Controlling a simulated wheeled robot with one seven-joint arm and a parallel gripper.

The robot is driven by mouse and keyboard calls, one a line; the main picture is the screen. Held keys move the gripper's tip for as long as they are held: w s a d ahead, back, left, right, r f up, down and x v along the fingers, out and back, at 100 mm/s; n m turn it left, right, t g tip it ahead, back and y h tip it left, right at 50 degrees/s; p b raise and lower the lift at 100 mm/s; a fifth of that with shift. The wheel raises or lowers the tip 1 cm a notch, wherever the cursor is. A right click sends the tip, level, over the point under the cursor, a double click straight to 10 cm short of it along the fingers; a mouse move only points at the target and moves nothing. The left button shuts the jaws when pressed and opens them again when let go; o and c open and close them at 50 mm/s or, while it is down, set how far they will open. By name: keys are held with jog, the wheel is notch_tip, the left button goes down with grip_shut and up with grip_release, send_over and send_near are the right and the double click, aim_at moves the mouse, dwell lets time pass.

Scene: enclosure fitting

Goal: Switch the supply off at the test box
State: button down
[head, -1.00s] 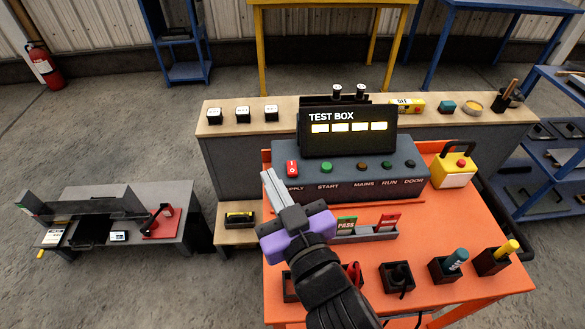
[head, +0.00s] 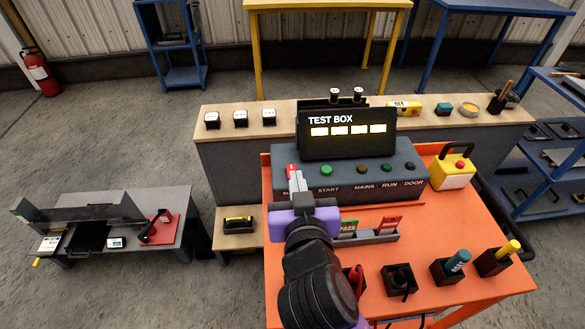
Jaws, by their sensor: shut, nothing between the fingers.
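The test box (head: 345,183) is a dark grey console on the orange table, with a black display (head: 347,145) showing several lit yellow panels. The red supply switch (head: 291,169) is at the left end of its sloped face, now partly hidden behind my fingers. My gripper (head: 295,174) is shut and empty, its fingertips at the supply switch; I cannot tell whether they touch it. The green start button (head: 326,170) is just right of the fingers. Lamps marked mains, run and door look dark.
The orange table (head: 470,225) holds a tray with green and red cards (head: 365,232), several black holders along the front, and a yellow box with a red button (head: 453,168) at right. A wooden-topped bench (head: 285,125) stands behind. A grey side bench (head: 177,205) is at left.

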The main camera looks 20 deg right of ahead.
jog(key=p, duration=0.2)
send_over(293, 168)
jog(key=s+a, duration=0.1)
jog(key=s, duration=0.1)
notch_tip(293, 168, down, 2)
jog(key=shift+f, duration=0.1)
notch_tip(293, 168, down, 3)
jog(key=shift+s+f, duration=0.1)
jog(key=shift+f, duration=0.4)
jog(key=shift+r+p, duration=0.15)
jog(key=shift+p, duration=0.4)
jog(key=shift+f+g, duration=0.3)
jog(key=r+p, duration=0.1)
jog(key=r, duration=0.1)
jog(key=w+r+p, duration=0.1)
jog(key=r, duration=0.1)
jog(key=shift+d+r+p, duration=0.15)
jog(key=shift+r+p, duration=0.05)
jog(key=shift+p, duration=0.2)
jog(key=b+v, duration=0.2)
jog(key=v, duration=0.8)
jog(key=shift+r, duration=0.35)
jog(key=shift+w, duration=0.2)
